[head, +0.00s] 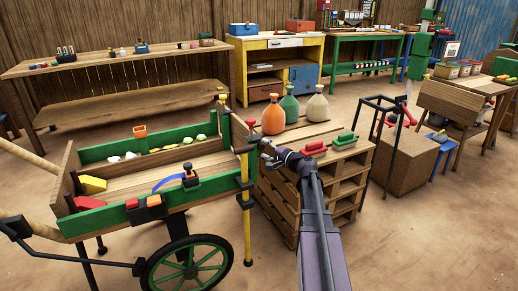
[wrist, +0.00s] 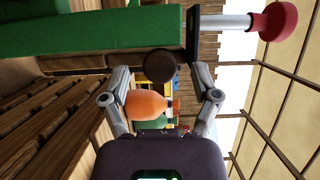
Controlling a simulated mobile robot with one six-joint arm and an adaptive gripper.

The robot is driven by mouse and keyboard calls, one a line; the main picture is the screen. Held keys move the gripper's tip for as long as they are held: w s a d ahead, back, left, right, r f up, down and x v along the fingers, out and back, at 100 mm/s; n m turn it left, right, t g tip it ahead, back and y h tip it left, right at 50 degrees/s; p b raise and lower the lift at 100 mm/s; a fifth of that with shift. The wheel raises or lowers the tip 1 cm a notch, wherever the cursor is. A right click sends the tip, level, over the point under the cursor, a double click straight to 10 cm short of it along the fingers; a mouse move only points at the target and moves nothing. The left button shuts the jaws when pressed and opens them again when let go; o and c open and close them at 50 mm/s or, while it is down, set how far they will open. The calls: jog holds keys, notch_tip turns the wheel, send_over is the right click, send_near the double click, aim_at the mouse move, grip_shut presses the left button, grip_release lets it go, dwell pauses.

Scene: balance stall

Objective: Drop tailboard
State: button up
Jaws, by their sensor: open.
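The wooden cart (head: 75,160) with green side rails stands at the left. Its right end, with a narrow upright board (head: 237,132), faces a pallet stack; I take this board for the tailboard, and it looks upright. My gripper (head: 266,150) is just right of that end, beside a dark knob. In the wrist view my gripper (wrist: 161,98) is open, and a dark round knob (wrist: 160,66) shows ahead, between and beyond the fingertips. A green board (wrist: 90,32) and a pale rod with a red end (wrist: 272,20) lie above it. Contact cannot be told.
The pallet stack (head: 322,178) right of the cart carries an orange bottle (head: 273,119), other bottles and red and green blocks. A yellow post (head: 246,222) stands at the cart's end. The cart wheel (head: 188,266) is in front. Floor is clear at lower right.

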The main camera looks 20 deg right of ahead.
jog(key=shift+x, duration=1)
grip_shut()
jog(key=shift+a, duration=0.35)
jog(key=shift+d, duration=0.25)
